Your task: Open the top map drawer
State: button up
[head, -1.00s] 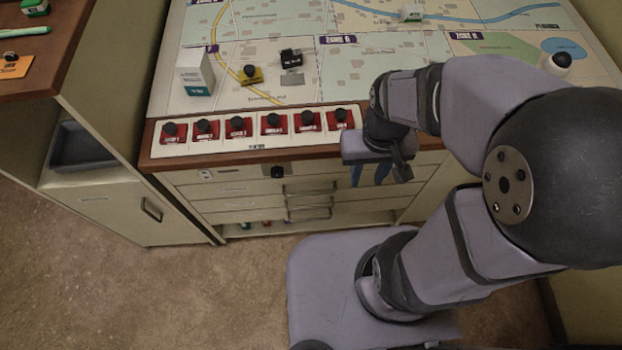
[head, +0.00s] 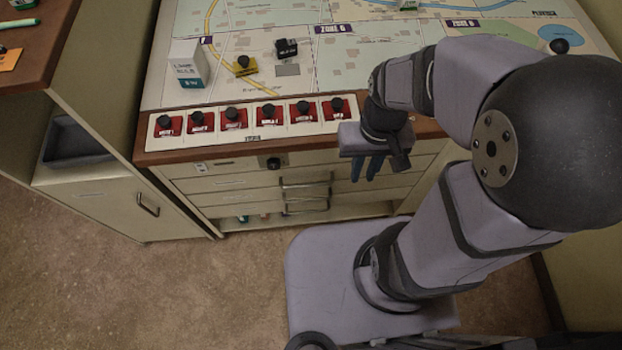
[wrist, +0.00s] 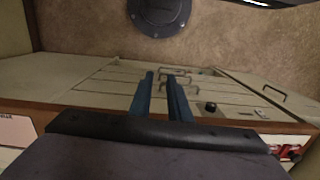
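The top map drawer (head: 240,195) is shut in the console's front, below the wooden edge, with a metal bar handle (head: 305,182). Another drawer with a like handle (head: 307,206) sits under it, also shut. My gripper (head: 365,178) hangs fingers down in front of the console, to the right of the handles and apart from them. In the wrist view, my gripper (wrist: 160,75) has its two blue fingers apart with nothing between them. The drawer handles show just beyond the right finger there, and that finger partly hides them.
A black knob (head: 273,163) sits on the panel above the drawers. A row of red switches (head: 233,118) lines the console's top edge. A side cabinet (head: 130,200) stands at left. An open shelf lies below the drawers. Floor in front of the drawers at left is clear.

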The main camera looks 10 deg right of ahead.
notch_tip(320, 180, down, 10)
jog(key=s+a+r+m+g+y+b, duration=0.1)
jog(key=s+a+m+g+y+b, duration=0.15)
jog(key=b, duration=0.35)
jog(key=m+t+y+b, duration=0.85)
jog(key=y+b, duration=0.35)
jog(key=b, duration=0.7)
send_near(317, 185)
jog(key=a, duration=0.1)
jog(key=w+a, duration=0.1)
jog(key=a, duration=0.1)
jog(key=shift+w+a+f+n, duration=0.2)
jog(key=shift+a+f+n, duration=0.1)
jog(key=shift+f+n, duration=0.1)
jog(key=shift+x, duration=3.7)
grip_shut()
